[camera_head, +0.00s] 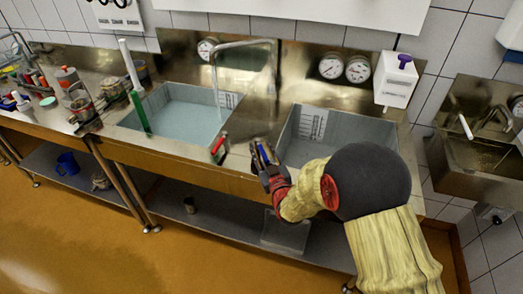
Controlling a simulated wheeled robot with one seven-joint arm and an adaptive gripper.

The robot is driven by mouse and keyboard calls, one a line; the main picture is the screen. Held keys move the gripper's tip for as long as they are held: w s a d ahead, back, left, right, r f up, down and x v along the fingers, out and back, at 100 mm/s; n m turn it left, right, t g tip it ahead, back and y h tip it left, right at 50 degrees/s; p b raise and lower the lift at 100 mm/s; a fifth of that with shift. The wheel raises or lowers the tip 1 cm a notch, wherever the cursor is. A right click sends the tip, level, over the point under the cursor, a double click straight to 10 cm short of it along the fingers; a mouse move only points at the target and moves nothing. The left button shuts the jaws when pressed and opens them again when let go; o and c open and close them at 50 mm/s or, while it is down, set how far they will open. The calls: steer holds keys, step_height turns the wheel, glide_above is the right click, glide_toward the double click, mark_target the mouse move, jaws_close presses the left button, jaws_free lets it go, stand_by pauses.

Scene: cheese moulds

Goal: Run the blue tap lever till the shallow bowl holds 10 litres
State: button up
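The blue tap lever (263,152) stands at the front edge of the counter, between two sunken basins. My gripper (267,166) is right at it, with its dark fingers just below and around the blue part; contact and finger opening are too small to tell. The left basin (150,106) holds pale blue water and has a scale plate on its back wall. The right basin (350,129) has a similar scale plate; its floor is partly hidden by my arm. A steel spout (240,44) reaches over the left basin, with a thin vertical line below its end. I cannot tell which basin is the shallow bowl.
A green-and-white upright tool (136,90) leans at the left basin. Dial gauges (331,66) sit on the back panel. A white box with a purple knob (396,80) is at right. A lower shelf (215,218) runs underneath.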

steer(key=v, duration=1.2)
stand_by(4.8)
